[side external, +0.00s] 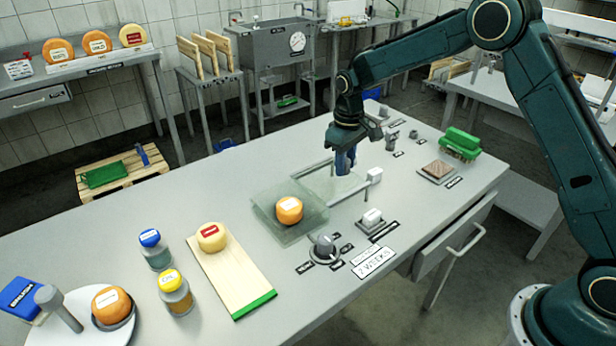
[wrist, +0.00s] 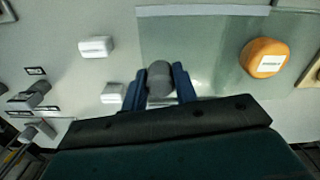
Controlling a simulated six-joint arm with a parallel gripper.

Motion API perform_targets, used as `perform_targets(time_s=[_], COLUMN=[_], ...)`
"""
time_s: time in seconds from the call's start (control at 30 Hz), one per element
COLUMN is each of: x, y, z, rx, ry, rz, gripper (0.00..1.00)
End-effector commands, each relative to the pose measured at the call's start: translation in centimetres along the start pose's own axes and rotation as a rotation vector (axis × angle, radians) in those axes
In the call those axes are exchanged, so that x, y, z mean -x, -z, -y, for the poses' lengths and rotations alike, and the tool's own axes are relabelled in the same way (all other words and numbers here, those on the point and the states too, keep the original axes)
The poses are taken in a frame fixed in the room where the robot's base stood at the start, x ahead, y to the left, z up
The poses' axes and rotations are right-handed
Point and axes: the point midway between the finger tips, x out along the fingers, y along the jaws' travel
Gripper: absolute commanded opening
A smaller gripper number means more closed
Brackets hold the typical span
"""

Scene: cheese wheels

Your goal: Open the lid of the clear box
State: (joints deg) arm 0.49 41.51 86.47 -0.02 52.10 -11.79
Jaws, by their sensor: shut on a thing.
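The clear box (side external: 268,222) is a low, greenish see-through case near the table's middle, with an orange cheese wheel (side external: 289,210) inside. The cheese also shows at the right of the wrist view (wrist: 265,58). A clear lid pane (side external: 318,183) lies between pale rails, mostly off to the far right side of the box; how much it overlaps the box is hard to tell. My gripper (side external: 345,168) is over the pane's far end. In the wrist view, its blue fingers (wrist: 159,88) are shut on a grey round knob (wrist: 159,76). The knob's base is hidden.
A white block (side external: 374,175) stands beside the gripper at the rail end. A dial (side external: 324,246) and a white switch (side external: 372,217) sit in front. A board with a yellow cheese (side external: 211,237) and jars (side external: 175,293) stand left. A green object (side external: 460,142) lies far right.

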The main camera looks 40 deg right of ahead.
Motion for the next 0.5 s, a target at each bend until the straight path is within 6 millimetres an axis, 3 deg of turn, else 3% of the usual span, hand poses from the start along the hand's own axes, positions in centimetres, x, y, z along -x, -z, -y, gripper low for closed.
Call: perform_targets(time_s=[0.27,0.3,0.37,0.5], x=[0.11,0.11,0.1,0.06], y=[0.09,0.09,0.08,0.06], z=[-0.04,-0.04,-0.02,0.0], rx=[-0.002,-0.002,-0.002,-0.001], ry=[-0.002,-0.002,-0.001,-0.001], rz=[-0.005,-0.005,-0.004,-0.003], gripper=[0.0,0.36,0.48,0.5])
